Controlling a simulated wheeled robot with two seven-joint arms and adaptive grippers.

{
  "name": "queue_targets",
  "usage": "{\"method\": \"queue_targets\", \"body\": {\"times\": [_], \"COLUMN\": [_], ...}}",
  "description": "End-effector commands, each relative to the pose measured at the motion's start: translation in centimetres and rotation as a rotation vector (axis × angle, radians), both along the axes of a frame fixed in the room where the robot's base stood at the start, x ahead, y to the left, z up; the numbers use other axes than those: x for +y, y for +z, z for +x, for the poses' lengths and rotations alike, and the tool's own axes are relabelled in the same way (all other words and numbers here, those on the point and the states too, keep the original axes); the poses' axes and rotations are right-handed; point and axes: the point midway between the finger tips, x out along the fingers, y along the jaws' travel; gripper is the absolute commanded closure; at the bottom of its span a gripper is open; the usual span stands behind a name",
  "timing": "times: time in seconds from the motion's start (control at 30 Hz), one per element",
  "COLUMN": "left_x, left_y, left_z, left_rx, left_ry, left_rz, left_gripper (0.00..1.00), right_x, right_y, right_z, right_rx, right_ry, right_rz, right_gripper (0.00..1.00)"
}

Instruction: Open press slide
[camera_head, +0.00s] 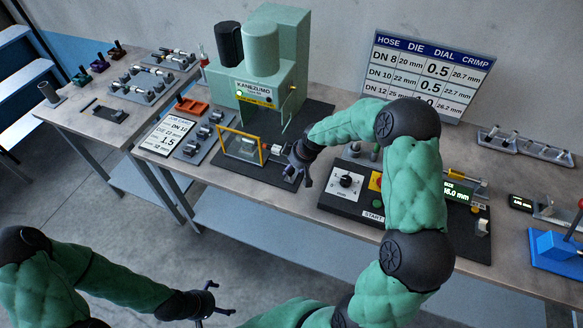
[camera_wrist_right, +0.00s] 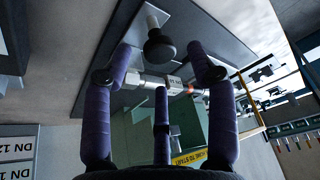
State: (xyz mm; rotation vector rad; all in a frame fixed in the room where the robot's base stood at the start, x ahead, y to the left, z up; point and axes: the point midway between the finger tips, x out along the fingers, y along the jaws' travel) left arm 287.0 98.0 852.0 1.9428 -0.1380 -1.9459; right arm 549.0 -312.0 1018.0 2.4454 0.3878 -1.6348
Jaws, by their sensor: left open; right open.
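The green press (camera_head: 264,60) stands at the back of the bench on a dark base plate. A clear guard in a yellow frame (camera_head: 262,154) stands at its front. My right gripper (camera_head: 302,168) is open just right of this guard, low over the plate. In the right wrist view, a round black knob on a pale stem (camera_wrist_right: 159,47) lies ahead of the open purple fingers (camera_wrist_right: 160,85), apart from them as far as I can tell. A silvery rod-like part (camera_wrist_right: 152,82) shows behind the fingers. My left gripper (camera_head: 208,302) is open and empty, low in front of the bench.
A control box with a dial (camera_head: 346,182) is right of the press, partly hidden by my right arm. A job card (camera_head: 165,138) and a grey fixture tray (camera_head: 200,140) lie to the left. A blue stand (camera_head: 556,250) is at far right. The floor before the bench is clear.

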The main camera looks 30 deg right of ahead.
Motion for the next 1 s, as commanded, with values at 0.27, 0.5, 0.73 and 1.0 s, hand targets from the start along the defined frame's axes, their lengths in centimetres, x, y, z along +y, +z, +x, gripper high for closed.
{"method": "queue_targets", "body": {"times": [0.27, 0.5, 0.73, 1.0], "left_x": [0.0, 0.0, 0.0, 0.0], "left_y": [0.0, 0.0, 0.0, 0.0], "left_z": [0.0, 0.0, 0.0, 0.0], "left_rx": [0.000, 0.000, 0.000, 0.000], "left_ry": [0.000, 0.000, 0.000, 0.000], "left_rz": [0.000, 0.000, 0.000, 0.000], "left_gripper": [0.00, 0.00, 0.00, 0.00], "right_x": [-0.7, -1.0, -1.1, -1.1], "right_y": [5.4, 8.1, 8.7, 8.7], "right_z": [-1.9, -3.1, -3.3, -3.3], "right_rx": [-0.005, -0.003, -0.002, -0.002], "right_ry": [-0.001, 0.000, 0.001, 0.001], "right_rz": [-0.001, 0.000, -0.001, -0.001], "right_gripper": [0.42, 0.42, 0.42, 0.42]}}
